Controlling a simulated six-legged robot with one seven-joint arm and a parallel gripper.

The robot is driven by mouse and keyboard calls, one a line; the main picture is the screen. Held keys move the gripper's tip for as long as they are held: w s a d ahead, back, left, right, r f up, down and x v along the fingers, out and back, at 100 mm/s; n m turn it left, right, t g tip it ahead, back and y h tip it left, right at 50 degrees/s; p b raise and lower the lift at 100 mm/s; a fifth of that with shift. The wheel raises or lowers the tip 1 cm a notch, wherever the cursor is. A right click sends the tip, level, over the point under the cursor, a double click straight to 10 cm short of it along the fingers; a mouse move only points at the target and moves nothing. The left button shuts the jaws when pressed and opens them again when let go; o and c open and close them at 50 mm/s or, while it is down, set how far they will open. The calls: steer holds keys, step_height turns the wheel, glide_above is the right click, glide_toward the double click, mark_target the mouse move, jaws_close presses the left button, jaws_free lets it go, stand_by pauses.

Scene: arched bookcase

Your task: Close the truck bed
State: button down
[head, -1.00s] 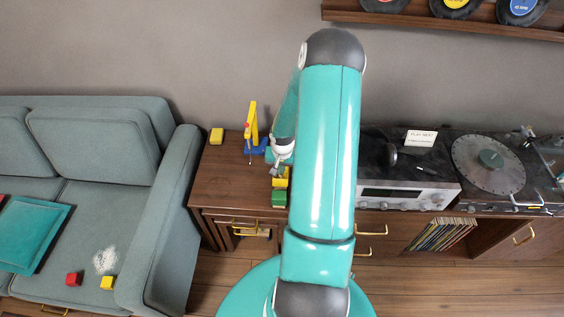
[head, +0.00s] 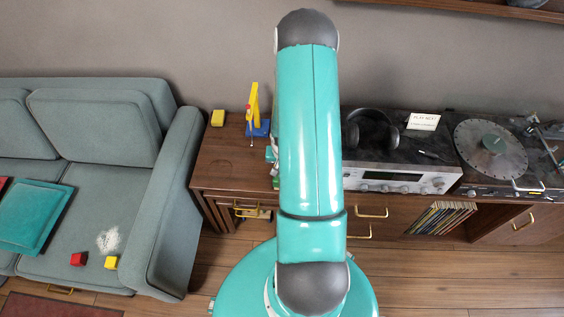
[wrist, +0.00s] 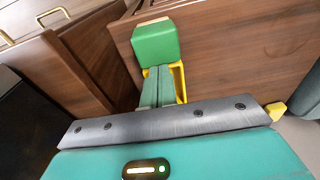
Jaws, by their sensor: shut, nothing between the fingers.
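The toy truck shows in the wrist view as a green block-like part (wrist: 155,43) with a yellow part (wrist: 181,82) beside and below it. My gripper (wrist: 164,70) is shut and empty. Its fingertips are just below the green part in that picture, with the yellow part along their right side; I cannot tell whether they touch. The fingers hide some of the truck, and I cannot tell how far its bed is tilted. In the head view my arm covers the gripper and nearly all of the truck.
Headphones (head: 372,130), a silver amplifier (head: 395,181) and a turntable (head: 490,150) are to the right. A grey-green sofa (head: 95,140) is on the left.

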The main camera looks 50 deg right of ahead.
steer(key=shift+w+d+r, duration=0.1)
steer(key=shift+w, duration=0.05)
steer(key=shift+w+d+r, duration=0.35)
steer(key=shift+d, duration=0.1)
steer(key=shift+d+r, duration=0.15)
steer(key=shift+r, duration=1.35)
steer(key=s+a+r, duration=0.1)
steer(key=r, duration=0.3)
steer(key=s+a+r, duration=0.2)
steer(key=r, duration=0.3)
steer(key=shift+s+a+r, duration=0.25)
steer(key=shift+r, duration=0.05)
